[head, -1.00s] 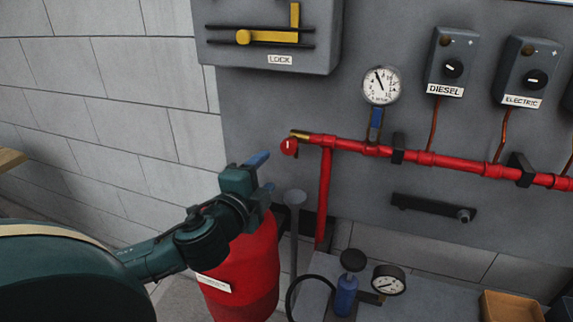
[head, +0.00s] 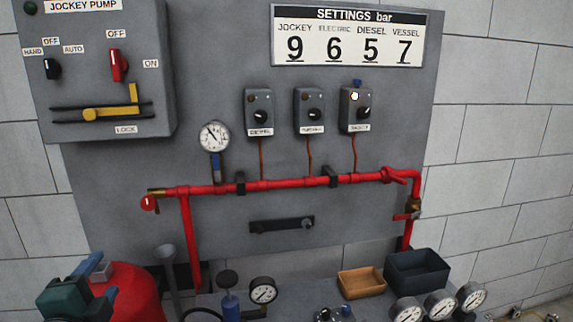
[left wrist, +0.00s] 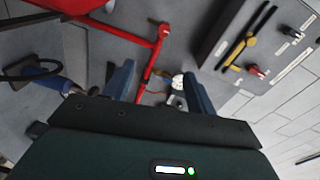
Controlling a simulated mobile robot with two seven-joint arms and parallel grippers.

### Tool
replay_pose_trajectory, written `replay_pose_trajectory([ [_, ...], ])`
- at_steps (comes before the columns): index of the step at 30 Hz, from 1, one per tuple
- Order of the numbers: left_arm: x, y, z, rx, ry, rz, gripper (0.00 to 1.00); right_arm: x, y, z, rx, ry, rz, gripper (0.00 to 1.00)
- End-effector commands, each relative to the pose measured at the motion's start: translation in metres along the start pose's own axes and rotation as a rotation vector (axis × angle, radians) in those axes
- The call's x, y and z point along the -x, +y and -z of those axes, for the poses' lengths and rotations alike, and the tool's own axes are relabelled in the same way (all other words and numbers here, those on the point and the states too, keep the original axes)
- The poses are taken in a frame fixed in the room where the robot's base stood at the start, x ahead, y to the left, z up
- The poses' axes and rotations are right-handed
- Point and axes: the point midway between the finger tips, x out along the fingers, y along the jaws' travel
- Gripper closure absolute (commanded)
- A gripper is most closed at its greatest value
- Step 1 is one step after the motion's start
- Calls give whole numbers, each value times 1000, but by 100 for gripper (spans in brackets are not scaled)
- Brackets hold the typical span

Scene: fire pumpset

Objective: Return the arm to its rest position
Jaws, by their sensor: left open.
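My left gripper (head: 104,284) is at the lower left of the head view, in front of the red vessel (head: 136,287). Its two blue fingers are apart with nothing between them. In the left wrist view the fingers of the left gripper (left wrist: 160,88) stand apart, and the red pipe (left wrist: 150,62) and a small gauge (left wrist: 178,81) show beyond them. The rest of the left arm is out of the head view. My right gripper is not in view.
A grey panel carries the jockey pump box (head: 95,70), a gauge (head: 214,137), several switch boxes and a red pipe (head: 285,182). Below stand a blue hand pump (head: 230,302), a tan tray (head: 361,283), a dark bin (head: 416,272) and several loose gauges (head: 440,304).

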Motion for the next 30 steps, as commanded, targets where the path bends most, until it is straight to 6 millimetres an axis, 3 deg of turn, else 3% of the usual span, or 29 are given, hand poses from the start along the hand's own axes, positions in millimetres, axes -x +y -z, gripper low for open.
replay_pose_trajectory([
  [1,0,24,0,49,2,-56,43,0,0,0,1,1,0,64],
  [8,20,141,12,347,17,-330,43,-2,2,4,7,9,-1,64],
  [11,43,200,26,529,9,-462,43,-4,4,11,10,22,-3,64],
  [15,90,277,54,835,-34,-630,43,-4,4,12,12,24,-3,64],
  [18,121,313,74,1026,-75,-704,43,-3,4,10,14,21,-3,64],
  [24,152,342,96,1225,-128,-755,43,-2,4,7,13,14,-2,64],
  [30,154,343,98,1240,-131,-758,43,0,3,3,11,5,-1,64],
])
